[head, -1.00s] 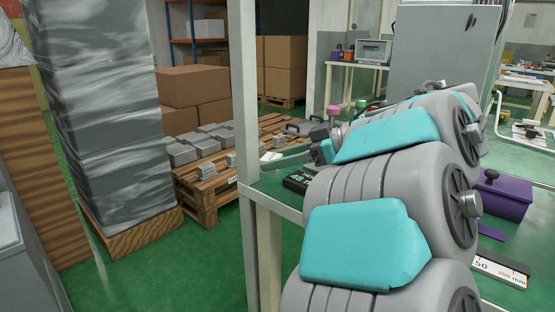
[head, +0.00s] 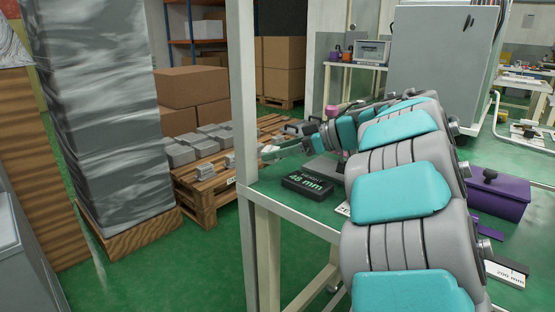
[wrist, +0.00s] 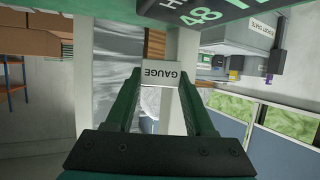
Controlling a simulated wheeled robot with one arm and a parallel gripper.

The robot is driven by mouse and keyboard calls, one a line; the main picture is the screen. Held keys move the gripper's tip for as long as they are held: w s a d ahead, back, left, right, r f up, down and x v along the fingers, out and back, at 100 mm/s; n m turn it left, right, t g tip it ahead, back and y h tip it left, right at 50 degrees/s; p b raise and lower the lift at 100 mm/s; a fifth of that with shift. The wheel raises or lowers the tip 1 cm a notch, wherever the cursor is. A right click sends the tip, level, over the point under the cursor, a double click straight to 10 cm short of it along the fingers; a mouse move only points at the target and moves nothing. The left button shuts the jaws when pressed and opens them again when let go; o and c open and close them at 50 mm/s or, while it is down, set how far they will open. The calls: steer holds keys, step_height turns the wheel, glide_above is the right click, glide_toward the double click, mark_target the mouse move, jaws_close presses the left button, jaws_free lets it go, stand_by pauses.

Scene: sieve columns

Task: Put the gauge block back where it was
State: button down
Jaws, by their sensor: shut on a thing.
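The gauge block (wrist: 160,75), pale with a "GAUGE" label upside down, is between the fingertips of my gripper (wrist: 158,88) in the wrist view. The gripper is shut on it. In the head view my gripper (head: 287,148) is at the left end of the green-topped bench, beside the upright post, with the small pale block (head: 268,151) at its tip. A black display box reading "48 mm" (head: 307,184) sits on the bench, nearer than the gripper. The display box also shows at the top of the wrist view (wrist: 205,12). My arm hides much of the bench.
A pale frame post (head: 243,110) stands at the bench's left corner. A purple box (head: 497,196) and a "200 mm" scale plate (head: 507,275) lie right of my arm. A wooden pallet with several grey blocks (head: 205,178) stands beyond, on the floor.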

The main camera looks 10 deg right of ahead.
mark_target(277, 161)
steer(key=shift+f, duration=0.95)
steer(key=shift+f, duration=0.6)
steer(key=shift+c, duration=1.3)
jaws_free()
steer(key=shift+r, duration=0.15)
steer(key=v, duration=1.2)
steer(key=shift+r+p, duration=0.3)
steer(key=shift+r, duration=0.2)
